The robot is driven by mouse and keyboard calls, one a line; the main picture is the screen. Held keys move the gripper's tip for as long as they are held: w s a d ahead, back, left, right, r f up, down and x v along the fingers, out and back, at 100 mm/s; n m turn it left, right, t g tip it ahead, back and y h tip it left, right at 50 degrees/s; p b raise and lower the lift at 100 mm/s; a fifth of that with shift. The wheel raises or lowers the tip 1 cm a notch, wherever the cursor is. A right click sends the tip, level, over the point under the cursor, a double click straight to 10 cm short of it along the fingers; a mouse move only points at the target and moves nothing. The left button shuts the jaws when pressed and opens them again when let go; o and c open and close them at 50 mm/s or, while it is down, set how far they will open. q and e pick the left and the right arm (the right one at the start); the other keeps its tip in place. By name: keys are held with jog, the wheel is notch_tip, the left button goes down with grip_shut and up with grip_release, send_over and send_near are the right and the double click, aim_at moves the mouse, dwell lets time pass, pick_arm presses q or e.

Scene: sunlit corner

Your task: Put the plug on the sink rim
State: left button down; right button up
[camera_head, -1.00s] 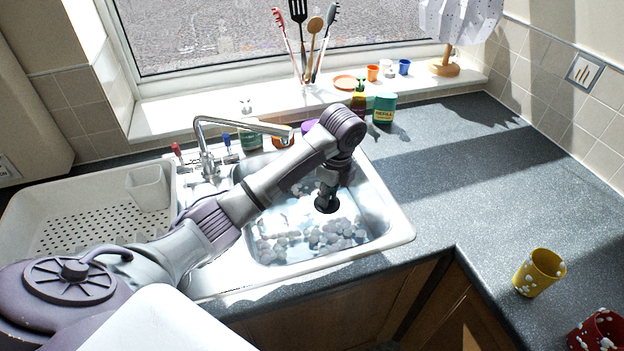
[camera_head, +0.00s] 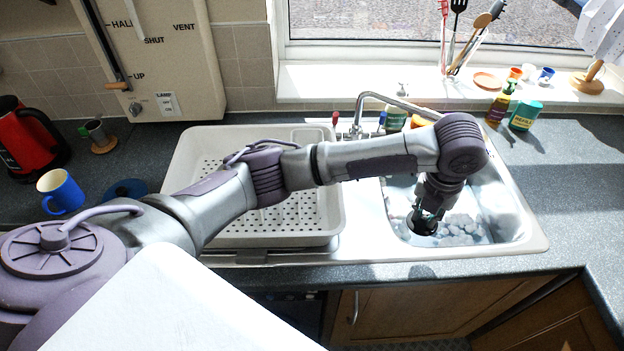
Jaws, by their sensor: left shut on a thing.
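The plug (camera_head: 421,227) is a black round disc. My left gripper (camera_head: 427,213) points down over the sink basin and is shut on the plug. The plug shows over the left part of the basin, in front of the foamy water; its exact height above the water is hard to judge. The sink rim (camera_head: 529,236) is bare shiny metal on the right and along the front (camera_head: 400,262). My left forearm hides part of the basin's back and left. My right gripper is not in view.
A white dish rack (camera_head: 270,240) stands left of the basin. The tap (camera_head: 375,99) rises behind my arm. Bottles, including a green tub (camera_head: 524,116), stand behind the sink. A blue mug (camera_head: 62,192) and red kettle (camera_head: 22,145) are at the left. The right worktop (camera_head: 580,180) is clear.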

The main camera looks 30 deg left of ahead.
pick_arm(q)
jog(key=a+f+p, duration=0.3)
jog(key=a+f, duration=0.1)
jog(key=a, duration=0.3)
jog(key=p, duration=0.2)
send_over(365, 232)
jog(key=f, duration=0.3)
jog(key=shift+s+a+f, duration=0.1)
jog(key=shift+s, duration=0.15)
notch_tip(365, 232, down, 3)
jog(key=shift+f+p, duration=0.15)
jog(key=shift+p, duration=0.5)
jog(key=shift+f, duration=0.3)
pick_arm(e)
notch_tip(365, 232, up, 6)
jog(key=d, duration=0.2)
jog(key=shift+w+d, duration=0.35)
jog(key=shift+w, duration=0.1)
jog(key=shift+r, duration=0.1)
pick_arm(q)
jog(key=shift+f, duration=0.2)
jog(key=c, duration=1)
grip_release()
